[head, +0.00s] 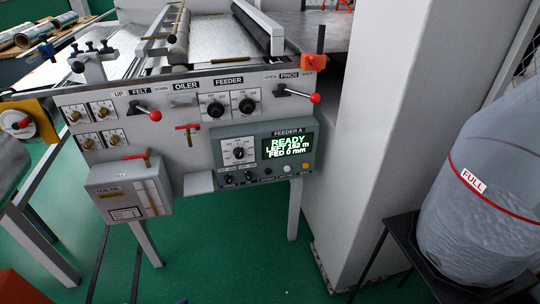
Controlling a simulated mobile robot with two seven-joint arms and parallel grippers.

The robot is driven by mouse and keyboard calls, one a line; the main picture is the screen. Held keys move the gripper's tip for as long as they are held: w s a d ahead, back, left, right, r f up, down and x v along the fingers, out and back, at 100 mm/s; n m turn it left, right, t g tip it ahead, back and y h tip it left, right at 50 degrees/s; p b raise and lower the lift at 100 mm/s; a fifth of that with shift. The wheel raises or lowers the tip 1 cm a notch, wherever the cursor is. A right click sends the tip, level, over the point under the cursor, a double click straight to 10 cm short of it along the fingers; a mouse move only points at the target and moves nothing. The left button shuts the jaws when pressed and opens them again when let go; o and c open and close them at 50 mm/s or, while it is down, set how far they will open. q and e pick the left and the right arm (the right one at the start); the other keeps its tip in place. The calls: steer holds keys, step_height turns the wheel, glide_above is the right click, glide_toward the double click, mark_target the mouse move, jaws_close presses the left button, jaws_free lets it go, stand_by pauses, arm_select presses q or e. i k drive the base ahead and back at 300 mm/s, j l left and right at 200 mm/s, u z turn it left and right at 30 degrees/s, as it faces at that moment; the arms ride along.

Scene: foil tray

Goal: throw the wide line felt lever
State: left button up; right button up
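The felt lever (140,109) is on the upper left of the grey control panel (165,160), under the label UP FELT DOWN (139,90). Its dark arm runs right and slightly down to a red ball knob (155,115), which lies toward the DOWN side. Nothing touches the lever. No label with the words "wide line" is readable. Neither of my grippers shows in the head view.
A similar red-knobbed pinch lever (315,98) sits at the panel's right, its knob toward SHUT. The feeder display (287,146) reads READY. A white column (365,150) and a water-filled clear vessel (480,225) stand at right. Green floor (220,265) is open in front.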

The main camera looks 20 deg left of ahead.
mark_target(155, 116)
steer(key=u, duration=1.35)
